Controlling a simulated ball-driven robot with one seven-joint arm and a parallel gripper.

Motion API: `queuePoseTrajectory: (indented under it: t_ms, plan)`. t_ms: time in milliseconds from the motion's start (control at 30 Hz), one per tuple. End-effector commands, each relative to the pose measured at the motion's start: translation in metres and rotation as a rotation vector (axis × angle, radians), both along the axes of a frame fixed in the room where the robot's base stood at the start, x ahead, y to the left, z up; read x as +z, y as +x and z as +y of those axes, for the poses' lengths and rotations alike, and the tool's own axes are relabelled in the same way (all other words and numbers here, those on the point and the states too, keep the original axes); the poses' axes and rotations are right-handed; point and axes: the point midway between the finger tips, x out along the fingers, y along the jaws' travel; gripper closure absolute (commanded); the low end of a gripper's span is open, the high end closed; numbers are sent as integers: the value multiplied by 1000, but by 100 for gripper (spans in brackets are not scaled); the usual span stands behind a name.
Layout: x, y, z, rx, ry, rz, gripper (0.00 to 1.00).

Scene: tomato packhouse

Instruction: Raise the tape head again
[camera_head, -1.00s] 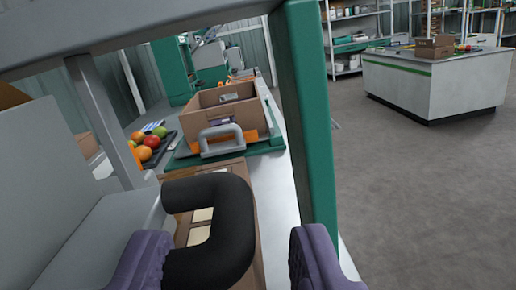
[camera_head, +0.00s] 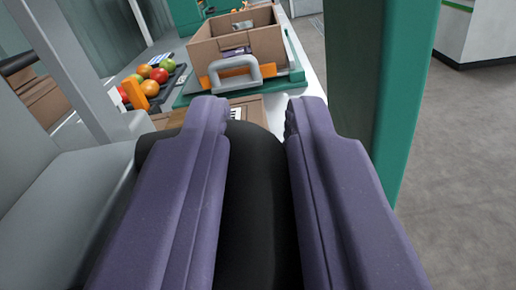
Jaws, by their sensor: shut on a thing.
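The black handle (camera_head: 258,200) is a thick dark bar in the lower middle of the view, beside a grey housing (camera_head: 60,155) at the left that looks like part of the tape head. My gripper (camera_head: 257,112) has its two purple fingers on either side of the handle and is shut on it. The fingers hide the sides of the handle, and its join to the housing is partly hidden.
A green post (camera_head: 380,80) stands close on the right. Ahead, an open cardboard box (camera_head: 222,48) stands on a green platform (camera_head: 188,99) behind a grey U-shaped handle (camera_head: 233,82). A tray of tomatoes (camera_head: 180,80) lies left of it.

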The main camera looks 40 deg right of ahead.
Motion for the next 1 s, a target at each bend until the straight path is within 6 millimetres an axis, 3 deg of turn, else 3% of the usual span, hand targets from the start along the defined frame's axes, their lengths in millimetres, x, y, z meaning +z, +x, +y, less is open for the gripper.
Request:
queuePoseTrajectory:
  t_ms: [167, 400, 700, 733, 800, 833, 1000]
  plan:
    - [13, 0, 0, 0, 2, -2, 100]
    - [57, 0, 0, 0, 1, -4, 100]
    - [60, 1, 0, 1, -3, -8, 100]
    - [60, 1, 0, 0, -3, -8, 76]
    - [60, 1, 0, 0, -3, -8, 60]
    - [59, 1, 0, 0, -3, -7, 56]
    - [58, 0, 0, 0, -2, -4, 56]
